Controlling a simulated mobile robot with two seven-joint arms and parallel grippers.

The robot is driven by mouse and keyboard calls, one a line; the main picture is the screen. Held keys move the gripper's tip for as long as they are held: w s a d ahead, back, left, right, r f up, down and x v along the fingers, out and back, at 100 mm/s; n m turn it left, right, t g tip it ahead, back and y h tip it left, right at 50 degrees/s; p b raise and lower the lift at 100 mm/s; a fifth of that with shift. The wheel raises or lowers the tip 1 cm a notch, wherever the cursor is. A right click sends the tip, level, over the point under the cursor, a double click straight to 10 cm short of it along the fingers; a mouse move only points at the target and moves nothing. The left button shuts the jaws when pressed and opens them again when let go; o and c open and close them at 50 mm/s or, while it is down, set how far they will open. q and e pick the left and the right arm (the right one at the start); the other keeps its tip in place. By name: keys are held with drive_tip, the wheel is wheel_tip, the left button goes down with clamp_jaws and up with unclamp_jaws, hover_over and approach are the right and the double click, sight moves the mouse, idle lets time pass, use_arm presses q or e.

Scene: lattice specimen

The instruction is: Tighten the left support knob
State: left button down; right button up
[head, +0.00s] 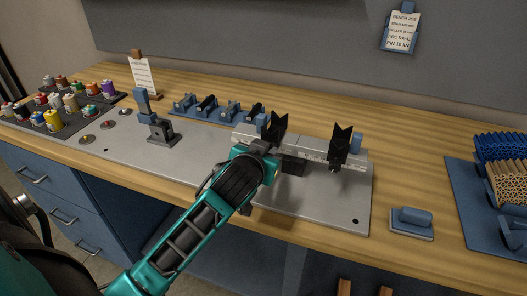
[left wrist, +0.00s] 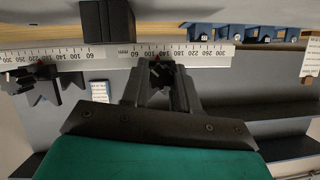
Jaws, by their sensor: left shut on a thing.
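The left support (head: 277,126), a black V-notched block, stands on a pale rail with a printed scale (head: 306,154). My left gripper (head: 264,149) is at the rail's front, just below this support. In the left wrist view, which shows the scale upside down, my left gripper (left wrist: 159,70) is shut on a small dark part at the rail, taken as the left support knob. The fingers mostly hide it. The right support (head: 341,142) stands farther right, with its small dark knob (head: 334,169) free at the front. My right gripper is not in view.
The rail sits over a grey metal plate (head: 320,205) on the wooden bench. A blue-handled lever tool (head: 155,120) stands to the left, with paint jars beyond. A row of blue holders (head: 205,106) lies behind. A blue block (head: 411,218) and tube bundles (head: 505,180) lie right.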

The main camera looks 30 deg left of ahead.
use_arm(q)
drive_tip(key=m+y, duration=0.3)
drive_tip(key=m, duration=0.2)
drive_tip(key=shift+d, duration=0.15)
drive_tip(key=m+y, duration=0.2)
drive_tip(key=m, duration=0.2)
drive_tip(key=shift+f+t, duration=0.15)
drive_tip(key=shift+t, duration=0.25)
drive_tip(key=shift+m+y, duration=0.3)
drive_tip(key=shift+m, duration=0.1)
drive_tip(key=c, duration=0.8)
unclamp_jaws()
drive_tip(key=shift+c, duration=0.2)
